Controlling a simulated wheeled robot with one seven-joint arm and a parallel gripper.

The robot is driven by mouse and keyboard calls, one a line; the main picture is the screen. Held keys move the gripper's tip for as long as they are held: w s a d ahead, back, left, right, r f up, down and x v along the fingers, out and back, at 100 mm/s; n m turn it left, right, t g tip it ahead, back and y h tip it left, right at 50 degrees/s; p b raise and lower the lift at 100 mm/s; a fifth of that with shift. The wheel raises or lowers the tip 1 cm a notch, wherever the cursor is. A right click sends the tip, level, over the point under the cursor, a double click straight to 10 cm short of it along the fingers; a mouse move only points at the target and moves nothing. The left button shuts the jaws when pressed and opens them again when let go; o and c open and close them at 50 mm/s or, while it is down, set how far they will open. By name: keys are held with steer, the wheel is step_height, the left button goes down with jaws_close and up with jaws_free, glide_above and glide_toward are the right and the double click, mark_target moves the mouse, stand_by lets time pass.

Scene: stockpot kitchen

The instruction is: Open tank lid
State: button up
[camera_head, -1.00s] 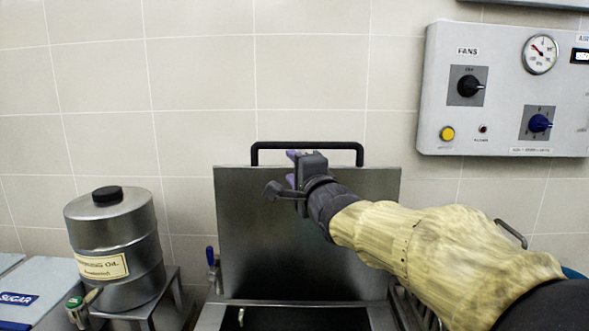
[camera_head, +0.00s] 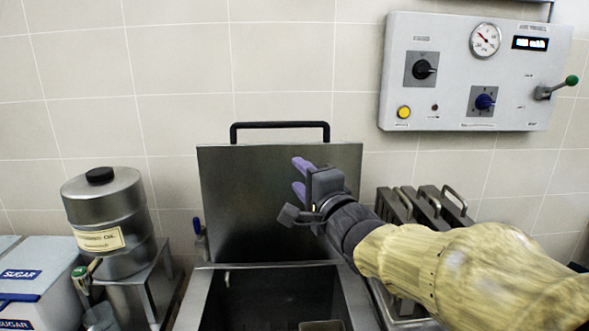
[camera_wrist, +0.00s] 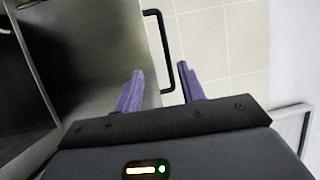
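The tank lid (camera_head: 250,205) is a grey metal panel that stands upright at the back of the tank, with a black bar handle (camera_head: 280,126) along its top edge. The tank (camera_head: 190,300) below is uncovered, with a dark inside. My gripper (camera_head: 300,178) is in front of the lid's right part, below the handle. In the wrist view my purple fingers (camera_wrist: 160,90) are apart with nothing between them.
A metal oil canister (camera_head: 105,215) stands on a stand left of the tank. White sugar bins (camera_head: 35,280) are at the far left. A control panel (camera_head: 455,75) hangs on the wall at right. Several baskets with handles (camera_head: 425,205) stand right of the tank.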

stand_by(0.3)
steer(key=s+d+f+n+g+h+p, duration=0.2)
steer(key=d+f+n+g+h+p, duration=0.15)
steer(key=f, duration=0.35)
steer(key=s+d+f+n+g+h+p, duration=0.1)
steer(key=d+f+n+g+h+p, duration=0.2)
steer(key=f, duration=0.4)
steer(key=s+d+f+n+g+p, duration=0.1)
steer(key=s+f+n+g, duration=0.2)
steer(key=s, duration=0.4)
steer(key=s+d+f+n+g+p, duration=0.1)
steer(key=s+f+n+g, duration=0.3)
steer(key=s, duration=0.4)
step_height(320, 180, down, 2)
steer(key=shift+d+f+g+h+p, duration=0.15)
steer(key=shift+d+g+h+p, duration=0.25)
steer(key=shift+g+p, duration=0.35)
steer(key=shift+c, duration=0.2)
